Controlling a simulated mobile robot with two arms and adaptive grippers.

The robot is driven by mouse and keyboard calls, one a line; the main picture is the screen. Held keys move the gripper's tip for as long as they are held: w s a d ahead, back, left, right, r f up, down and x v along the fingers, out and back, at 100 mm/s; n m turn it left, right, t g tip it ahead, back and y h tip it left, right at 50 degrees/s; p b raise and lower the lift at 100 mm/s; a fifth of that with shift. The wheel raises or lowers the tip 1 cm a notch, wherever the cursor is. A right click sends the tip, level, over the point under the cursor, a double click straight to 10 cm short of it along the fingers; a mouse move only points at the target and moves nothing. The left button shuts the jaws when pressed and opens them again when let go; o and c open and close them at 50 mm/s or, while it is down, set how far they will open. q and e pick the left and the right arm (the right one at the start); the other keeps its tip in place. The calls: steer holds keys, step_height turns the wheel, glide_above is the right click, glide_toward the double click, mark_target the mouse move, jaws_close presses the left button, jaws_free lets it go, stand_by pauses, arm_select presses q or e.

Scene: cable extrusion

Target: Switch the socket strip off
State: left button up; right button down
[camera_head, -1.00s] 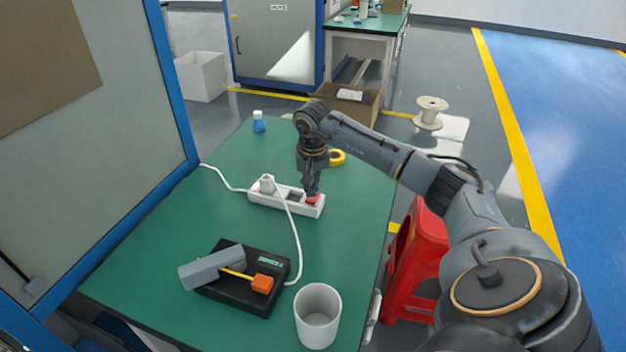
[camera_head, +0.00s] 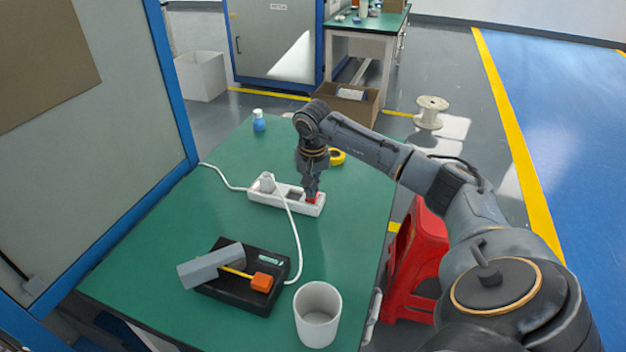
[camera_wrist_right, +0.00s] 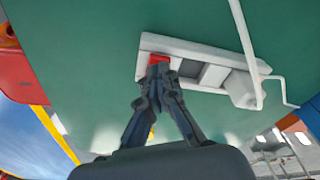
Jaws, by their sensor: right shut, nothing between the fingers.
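The white socket strip (camera_head: 257,196) lies on the green table, with a plug (camera_head: 267,184) in its left end. Its red switch (camera_head: 317,198) sits at the right end, partly hidden by my right gripper (camera_head: 311,198). My right gripper points down, shut and empty, with its fingertips at the switch. In the right wrist view the fingertips (camera_wrist_right: 158,70) overlap the red switch (camera_wrist_right: 157,59) and appear to touch it; the strip (camera_wrist_right: 190,47) runs off to the right there. The switch's tilt is hard to tell. My left gripper is not in view.
A white cable (camera_head: 297,240) runs from the plug to a black device (camera_head: 243,300) at the front. A white cup (camera_head: 318,315), a yellow tape roll (camera_head: 337,157) and a blue bottle (camera_head: 259,122) stand on the green table (camera_head: 190,240). A red stool (camera_head: 418,262) is beside it.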

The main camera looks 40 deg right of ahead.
steer(key=shift+f+b, duration=0.35)
steer(key=shift+f, duration=0.2)
steer(key=shift+r+p, duration=2.55)
steer(key=shift+r, duration=1)
